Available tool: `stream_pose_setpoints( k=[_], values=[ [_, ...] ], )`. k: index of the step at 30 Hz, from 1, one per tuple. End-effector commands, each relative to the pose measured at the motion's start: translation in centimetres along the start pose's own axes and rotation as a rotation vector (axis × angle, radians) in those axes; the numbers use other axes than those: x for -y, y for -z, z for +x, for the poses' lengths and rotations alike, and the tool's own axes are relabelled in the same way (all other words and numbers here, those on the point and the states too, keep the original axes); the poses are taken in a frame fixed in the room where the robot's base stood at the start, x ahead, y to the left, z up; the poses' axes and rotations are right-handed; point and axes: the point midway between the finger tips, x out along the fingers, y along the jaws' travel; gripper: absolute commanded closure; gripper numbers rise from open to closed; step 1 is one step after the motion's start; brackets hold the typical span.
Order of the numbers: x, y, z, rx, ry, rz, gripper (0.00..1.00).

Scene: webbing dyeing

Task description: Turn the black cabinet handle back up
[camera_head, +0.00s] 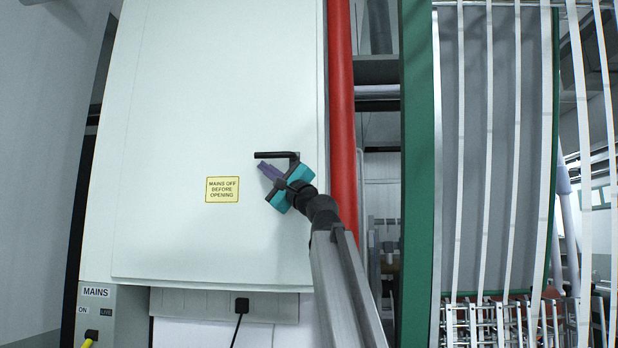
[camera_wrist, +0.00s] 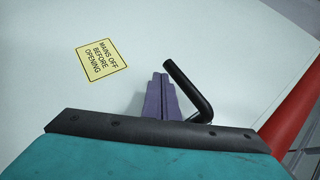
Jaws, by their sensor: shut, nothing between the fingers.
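The black cabinet handle (camera_head: 273,155) is on the right side of the white cabinet door (camera_head: 220,90). In the head view its bar lies level, pointing left from its pivot. The handle also shows in the wrist view (camera_wrist: 187,88), just right of the fingers. My gripper (camera_head: 265,168), with purple fingers and a teal body, is just below the handle's bar. In the wrist view the fingers (camera_wrist: 161,82) are together with nothing between them. I cannot tell whether they touch the handle. The gripper body hides part of the handle's pivot end in the wrist view.
A yellow "MAINS OFF BEFORE OPENING" label (camera_head: 222,190) is on the door, left of my gripper. A red vertical pipe (camera_head: 341,90) runs along the cabinet's right edge. A green post (camera_head: 417,150) and hanging white webbing strips (camera_head: 517,150) stand further right. A MAINS panel (camera_head: 96,293) is lower left.

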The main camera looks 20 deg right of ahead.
Motion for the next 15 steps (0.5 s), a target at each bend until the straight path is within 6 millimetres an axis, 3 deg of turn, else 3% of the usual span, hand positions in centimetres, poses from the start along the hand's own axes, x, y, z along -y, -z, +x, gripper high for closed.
stream_pose_setpoints(
  k=[15],
  values=[
    [0.62,0.52,-0.27,-0.008,0.003,-0.005,1.00]
  ],
)
